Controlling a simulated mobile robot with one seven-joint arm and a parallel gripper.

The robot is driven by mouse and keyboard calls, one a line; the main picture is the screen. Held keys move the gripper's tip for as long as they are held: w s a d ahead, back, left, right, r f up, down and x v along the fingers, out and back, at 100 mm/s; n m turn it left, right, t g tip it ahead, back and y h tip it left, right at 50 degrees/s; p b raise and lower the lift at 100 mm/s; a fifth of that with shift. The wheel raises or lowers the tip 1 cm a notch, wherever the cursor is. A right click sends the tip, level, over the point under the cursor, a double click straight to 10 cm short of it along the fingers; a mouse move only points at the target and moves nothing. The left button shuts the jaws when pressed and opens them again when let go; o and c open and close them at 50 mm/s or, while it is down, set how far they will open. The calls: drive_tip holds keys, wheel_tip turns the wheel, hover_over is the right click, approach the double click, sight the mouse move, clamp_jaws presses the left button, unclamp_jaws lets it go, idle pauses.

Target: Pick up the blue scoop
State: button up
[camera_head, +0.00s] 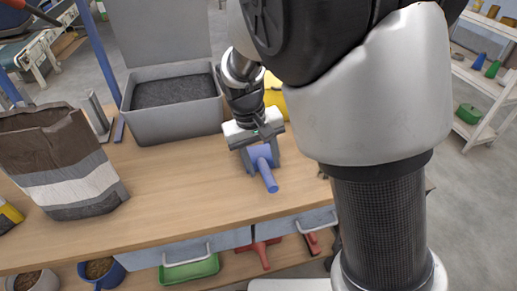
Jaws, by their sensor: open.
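The blue scoop (267,177) lies on the wooden workbench (185,180), right of the middle of the bench top. Its handle points toward the bench's front edge. My gripper (260,159) is right at the scoop, reaching down from above and behind it. The jaws are open, with one dark finger on each side of the scoop's wider part. I cannot tell whether the fingers touch it. Part of the scoop's far end is hidden by my gripper.
A grey open bin (148,129) with dark pellets stands behind and left of the scoop. A brown, white and grey bag (62,165) stands at the left. A yellow object (275,94) is partly hidden behind my arm. The bench front is clear.

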sight(267, 172)
drive_tip(key=f+b, duration=0.1)
drive_tip(key=f, duration=0.1)
drive_tip(key=d+f+b, duration=0.1)
drive_tip(key=f, duration=0.2)
drive_tip(key=shift+s+d+f, duration=0.1)
drive_tip(key=shift+f, duration=0.05)
clamp_jaws()
